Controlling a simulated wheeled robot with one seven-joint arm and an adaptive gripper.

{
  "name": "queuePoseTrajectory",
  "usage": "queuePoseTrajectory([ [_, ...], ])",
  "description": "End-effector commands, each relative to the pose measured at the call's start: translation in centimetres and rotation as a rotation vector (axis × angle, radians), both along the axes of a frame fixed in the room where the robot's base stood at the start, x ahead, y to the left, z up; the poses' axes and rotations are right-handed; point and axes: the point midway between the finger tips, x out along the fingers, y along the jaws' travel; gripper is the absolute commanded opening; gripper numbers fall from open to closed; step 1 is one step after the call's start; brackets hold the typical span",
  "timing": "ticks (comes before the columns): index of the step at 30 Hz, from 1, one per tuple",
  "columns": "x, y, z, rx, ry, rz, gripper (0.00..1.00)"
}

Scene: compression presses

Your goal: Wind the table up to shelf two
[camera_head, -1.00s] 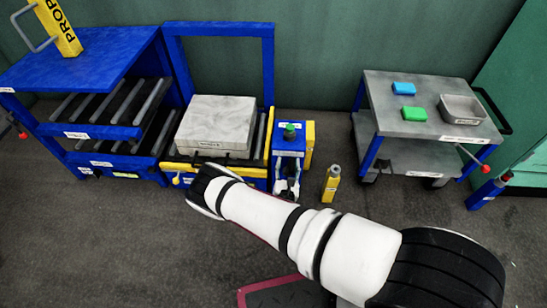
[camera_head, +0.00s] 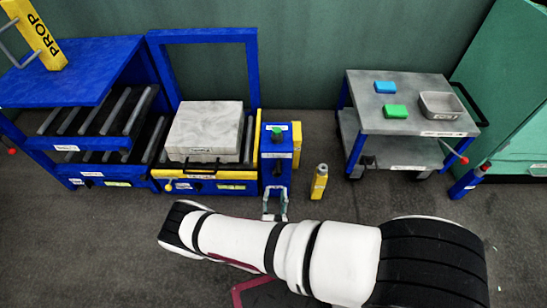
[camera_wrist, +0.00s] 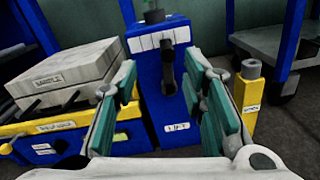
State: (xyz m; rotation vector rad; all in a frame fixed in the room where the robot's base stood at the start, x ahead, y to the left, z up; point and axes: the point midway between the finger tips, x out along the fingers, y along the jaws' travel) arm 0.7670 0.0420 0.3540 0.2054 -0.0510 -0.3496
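The lift table (camera_head: 215,186) has a yellow front edge and rollers, and bears a grey mold block (camera_head: 207,130). It stands beside a blue rack (camera_head: 95,168) with two roller levels. Right of the table is a blue lift post (camera_head: 277,165), labelled LIFT in the wrist view (camera_wrist: 178,127). A dark crank handle (camera_wrist: 168,72) hangs on the post's front. My gripper (camera_head: 275,190) is in front of the post. In the wrist view my gripper (camera_wrist: 162,80) is open, its green-padded fingers on either side of the handle, with nothing visibly clamped.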

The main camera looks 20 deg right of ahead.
Motion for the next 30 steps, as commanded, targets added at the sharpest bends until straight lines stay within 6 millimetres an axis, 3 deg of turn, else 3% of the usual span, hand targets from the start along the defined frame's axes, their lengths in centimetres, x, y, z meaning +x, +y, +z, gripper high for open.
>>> queuePoseTrajectory([
  [18,3.1,-0.3,10.6,0.078,-0.100,-0.275,0.38],
  [24,3.5,-0.7,13.1,0.099,-0.118,-0.343,0.38],
  [30,3.6,-0.8,14.1,0.108,-0.126,-0.371,0.38],
])
